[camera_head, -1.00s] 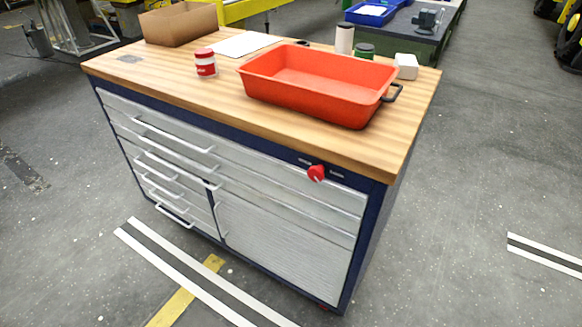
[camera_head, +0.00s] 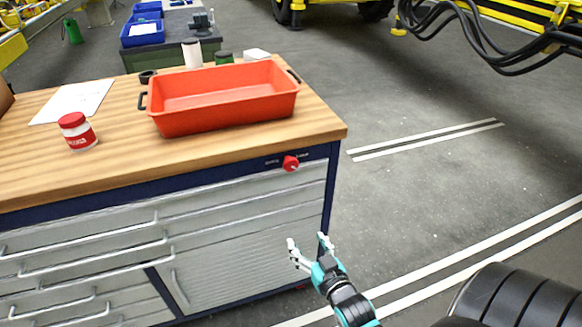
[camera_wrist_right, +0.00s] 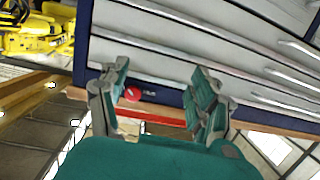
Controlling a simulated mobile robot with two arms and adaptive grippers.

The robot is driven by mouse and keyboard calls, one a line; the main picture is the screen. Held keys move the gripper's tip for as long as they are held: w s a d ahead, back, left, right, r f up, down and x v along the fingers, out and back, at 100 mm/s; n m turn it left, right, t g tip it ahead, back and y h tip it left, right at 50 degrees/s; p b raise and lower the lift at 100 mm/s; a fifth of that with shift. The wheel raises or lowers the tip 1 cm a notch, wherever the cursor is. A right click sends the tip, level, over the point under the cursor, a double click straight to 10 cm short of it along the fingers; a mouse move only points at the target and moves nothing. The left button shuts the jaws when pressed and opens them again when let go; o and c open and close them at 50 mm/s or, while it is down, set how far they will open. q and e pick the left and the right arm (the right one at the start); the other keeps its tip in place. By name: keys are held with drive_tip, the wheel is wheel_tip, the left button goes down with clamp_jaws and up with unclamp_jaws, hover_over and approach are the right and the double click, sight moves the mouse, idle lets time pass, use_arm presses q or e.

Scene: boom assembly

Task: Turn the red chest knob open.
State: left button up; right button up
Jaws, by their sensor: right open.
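The red knob (camera_head: 291,163) sits on the dark blue top rail of the tool chest (camera_head: 240,265), near its right front corner, with small labels on both sides. My right gripper (camera_head: 308,243) is open and empty in front of the chest, below the knob and apart from it. In the right wrist view the knob (camera_wrist_right: 133,94) shows beyond the gap between the open fingers (camera_wrist_right: 160,95), closer to the left finger. That view is turned over, with the drawers above the knob. My left gripper is in neither view now.
An orange tray (camera_head: 225,117) stands on the wooden top (camera_head: 190,150) above the knob. A red-lidded jar (camera_head: 77,132) and white paper (camera_head: 72,102) lie to its left. Drawer handles (camera_head: 95,258) stick out below. The floor right of the chest (camera_head: 430,185) is clear.

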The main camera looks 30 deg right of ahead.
drive_tip(key=t+h, duration=0.1)
drive_tip(key=t, duration=0.1)
approach(292, 167)
drive_tip(key=shift+m, duration=0.3)
drive_tip(key=p+x, duration=0.2)
drive_tip(key=x, duration=0.7)
drive_tip(key=c, duration=1.2)
